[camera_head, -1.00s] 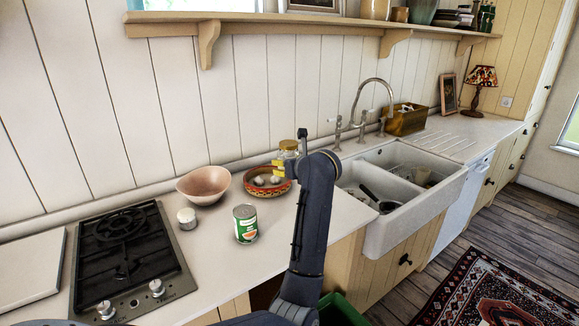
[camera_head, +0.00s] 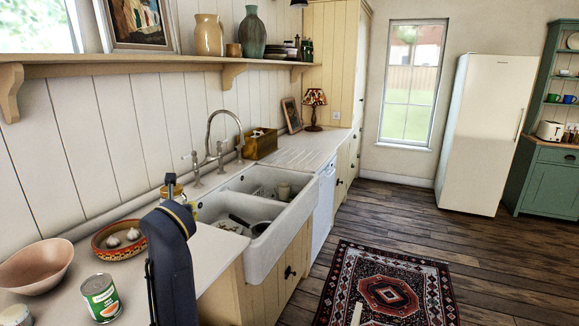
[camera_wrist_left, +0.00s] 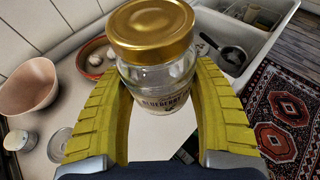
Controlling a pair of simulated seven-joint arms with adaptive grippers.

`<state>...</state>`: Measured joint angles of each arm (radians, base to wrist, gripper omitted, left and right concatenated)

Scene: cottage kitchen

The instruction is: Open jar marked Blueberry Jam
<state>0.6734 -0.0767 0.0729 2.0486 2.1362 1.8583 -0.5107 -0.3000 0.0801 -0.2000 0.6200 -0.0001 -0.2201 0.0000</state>
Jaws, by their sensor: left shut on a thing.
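The glass jar (camera_wrist_left: 152,75) has a gold screw lid (camera_wrist_left: 150,28) on it and a label that reads Blueberry. It looks mostly clear, with little visible inside. My left gripper (camera_wrist_left: 160,88) is shut around the jar's body below the lid, its yellow fingers on both sides. In the head view my left gripper (camera_head: 176,193) is beside the patterned bowl, near the sink's left end, and mostly hides the jar. I cannot tell whether the jar touches the counter. My right gripper is not in view.
On the counter are a patterned bowl with garlic (camera_head: 108,243), a pink bowl (camera_head: 35,268), a green-labelled can (camera_head: 101,297) and a small white-lidded jar (camera_head: 14,316). The double sink (camera_head: 262,255) lies right of my arm.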

